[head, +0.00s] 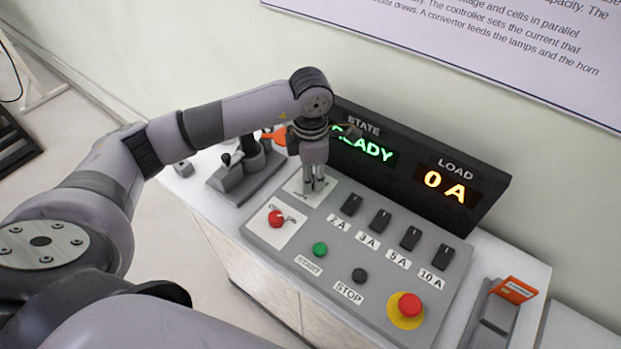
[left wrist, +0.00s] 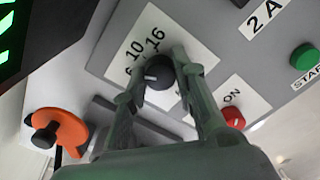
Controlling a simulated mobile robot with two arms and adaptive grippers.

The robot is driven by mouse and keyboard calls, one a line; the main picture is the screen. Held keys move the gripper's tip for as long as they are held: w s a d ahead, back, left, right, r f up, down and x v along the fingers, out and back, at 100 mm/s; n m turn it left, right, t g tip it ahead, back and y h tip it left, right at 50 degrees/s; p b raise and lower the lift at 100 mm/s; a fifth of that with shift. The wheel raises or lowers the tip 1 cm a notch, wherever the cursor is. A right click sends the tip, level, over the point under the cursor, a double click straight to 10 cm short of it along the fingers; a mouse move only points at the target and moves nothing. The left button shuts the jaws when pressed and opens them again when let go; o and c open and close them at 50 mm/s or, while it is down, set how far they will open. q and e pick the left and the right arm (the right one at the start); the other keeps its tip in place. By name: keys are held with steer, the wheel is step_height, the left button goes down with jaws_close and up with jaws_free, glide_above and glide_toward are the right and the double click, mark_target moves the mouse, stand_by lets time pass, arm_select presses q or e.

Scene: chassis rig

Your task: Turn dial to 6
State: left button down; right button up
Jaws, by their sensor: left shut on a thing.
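The dial is a black round knob (left wrist: 160,74) on a white plate (left wrist: 186,40) printed with 6, 10 and 16, seen in the left wrist view. A white mark on the knob is on its left side, toward the 6; the exact setting is hard to tell. My left gripper (left wrist: 162,70) is shut on the knob, one finger on each side. In the head view my left gripper (head: 314,184) points down onto the white plate at the panel's back left corner, and its fingers hide the knob. My right gripper is not in view.
The grey panel (head: 335,262) carries a red switch (head: 276,218), a green START button (head: 320,249), a black STOP button (head: 359,275), a row of black switches and a red emergency button (head: 410,305). The display (head: 500,192) behind reads READY and 0 A. An orange handle (left wrist: 58,130) is beside the panel.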

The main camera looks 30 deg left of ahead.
arm_select(q)
steer(key=shift+n+b, duration=0.6)
steer(key=shift+n, duration=1)
steer(key=c, duration=1.3)
jaws_free()
step_height(320, 180, up, 12)
